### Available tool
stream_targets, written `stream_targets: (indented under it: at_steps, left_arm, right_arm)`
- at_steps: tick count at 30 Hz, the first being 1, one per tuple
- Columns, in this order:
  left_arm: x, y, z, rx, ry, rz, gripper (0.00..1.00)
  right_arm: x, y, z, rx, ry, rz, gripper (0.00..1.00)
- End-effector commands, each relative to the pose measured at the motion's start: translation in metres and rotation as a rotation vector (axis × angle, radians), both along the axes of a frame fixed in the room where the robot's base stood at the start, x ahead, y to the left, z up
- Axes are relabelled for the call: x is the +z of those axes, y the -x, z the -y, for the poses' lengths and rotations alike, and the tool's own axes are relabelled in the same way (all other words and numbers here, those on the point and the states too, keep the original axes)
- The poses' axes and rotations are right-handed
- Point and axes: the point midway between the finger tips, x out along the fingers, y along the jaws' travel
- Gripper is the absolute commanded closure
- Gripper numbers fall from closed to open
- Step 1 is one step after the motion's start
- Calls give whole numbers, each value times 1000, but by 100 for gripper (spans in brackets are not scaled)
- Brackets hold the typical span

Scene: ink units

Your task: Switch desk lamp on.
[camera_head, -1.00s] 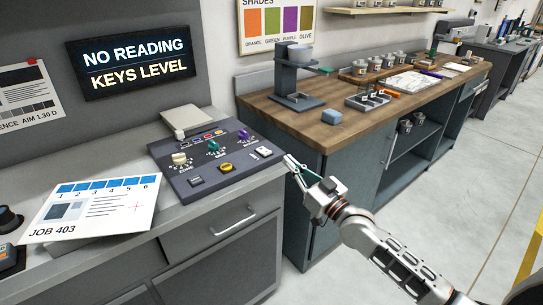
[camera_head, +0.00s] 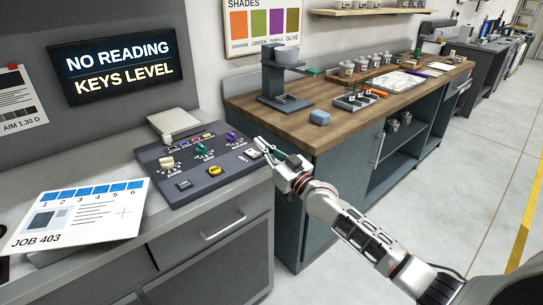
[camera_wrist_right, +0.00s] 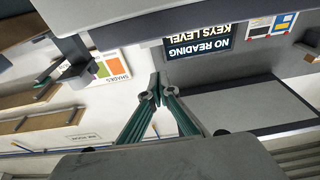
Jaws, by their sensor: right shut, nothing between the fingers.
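No desk lamp can be made out for sure. A dark control panel (camera_head: 210,190) lies on the grey cabinet top, with several coloured knobs, a yellow button (camera_head: 215,170) and a small white switch (camera_head: 254,155) near its right edge. My right gripper (camera_head: 260,143) is shut and empty, its green-grey fingertips beside the panel's right end, close to the white switch; I cannot tell whether they touch anything. In the right wrist view the fingertips (camera_wrist_right: 155,93) meet in front of the wall, and the panel's controls are not clearly seen. My left gripper is not in view.
A lit sign (camera_head: 120,67) reads "NO READING KEYS LEVEL". A job card (camera_head: 80,213) lies left of the panel, a pale flat block (camera_head: 174,123) behind it.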

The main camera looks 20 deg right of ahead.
Motion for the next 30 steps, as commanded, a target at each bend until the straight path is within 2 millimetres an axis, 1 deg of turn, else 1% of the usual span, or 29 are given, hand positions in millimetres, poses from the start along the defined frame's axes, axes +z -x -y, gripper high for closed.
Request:
stream_targets:
  at_steps: [1,2,3,4,6,9,14,24,26,30]
  left_arm:
    - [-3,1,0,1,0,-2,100]
    - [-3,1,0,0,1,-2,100]
    - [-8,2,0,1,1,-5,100]
    - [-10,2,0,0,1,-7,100]
    - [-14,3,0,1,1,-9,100]
    - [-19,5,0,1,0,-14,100]
    - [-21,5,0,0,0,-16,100]
    - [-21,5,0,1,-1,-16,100]
    - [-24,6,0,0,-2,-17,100]
    - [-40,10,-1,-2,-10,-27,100]
  right_arm:
    - [2,-9,-3,0,-1,1,100]
    - [3,-13,-5,0,0,1,100]
    - [-11,-11,-3,0,4,-6,100]
    - [-17,-10,-3,1,5,-7,100]
    - [-25,-8,-3,0,3,-6,100]
    - [-33,-7,-2,1,2,-4,100]
    - [-38,-6,-2,0,1,-2,100]
    - [-38,-6,-2,0,0,0,100]
    - [-39,-6,-2,0,-1,4,100]
    - [-48,-6,-2,-1,-10,29,100]
